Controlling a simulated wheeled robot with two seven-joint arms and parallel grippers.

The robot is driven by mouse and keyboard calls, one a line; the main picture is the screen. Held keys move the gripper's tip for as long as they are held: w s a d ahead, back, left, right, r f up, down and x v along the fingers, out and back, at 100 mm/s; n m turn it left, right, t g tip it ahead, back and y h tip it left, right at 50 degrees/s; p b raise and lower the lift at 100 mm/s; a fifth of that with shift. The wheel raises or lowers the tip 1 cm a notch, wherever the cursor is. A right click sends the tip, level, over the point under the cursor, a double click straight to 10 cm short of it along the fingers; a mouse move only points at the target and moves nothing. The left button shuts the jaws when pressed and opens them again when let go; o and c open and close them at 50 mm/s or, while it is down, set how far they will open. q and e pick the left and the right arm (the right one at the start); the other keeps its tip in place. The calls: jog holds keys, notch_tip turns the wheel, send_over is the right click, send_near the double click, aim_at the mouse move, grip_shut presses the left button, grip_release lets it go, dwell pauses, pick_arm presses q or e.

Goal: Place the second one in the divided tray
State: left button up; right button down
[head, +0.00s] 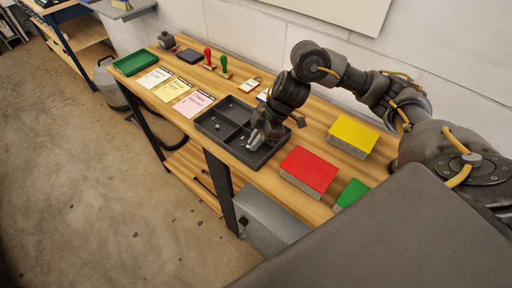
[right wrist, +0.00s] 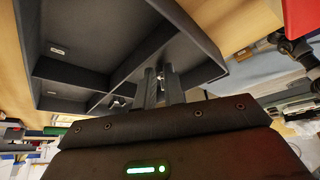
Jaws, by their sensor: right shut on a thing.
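The dark divided tray (head: 202,123) stands on the wooden bench, and its compartment walls fill much of the right wrist view (right wrist: 75,75). My right gripper (head: 250,145) reaches down into its near right part. In the right wrist view the fingers (right wrist: 161,80) are close together on a small metallic piece (right wrist: 160,73), mostly hidden between them. Another small metallic piece (right wrist: 117,102) lies in the tray; it seems to be the pale spot in the left compartment in the head view (head: 217,127). My left gripper is not in view.
Red (head: 309,170), yellow (head: 353,136) and green (head: 352,193) boxes stand right of the tray. The wall bounds the bench behind.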

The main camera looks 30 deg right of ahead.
jog(key=shift+f, duration=0.2)
jog(key=shift+f, duration=0.1)
jog(key=c, duration=1.5)
grip_release()
jog(key=p+v, duration=0.1)
jog(key=v, duration=1.1)
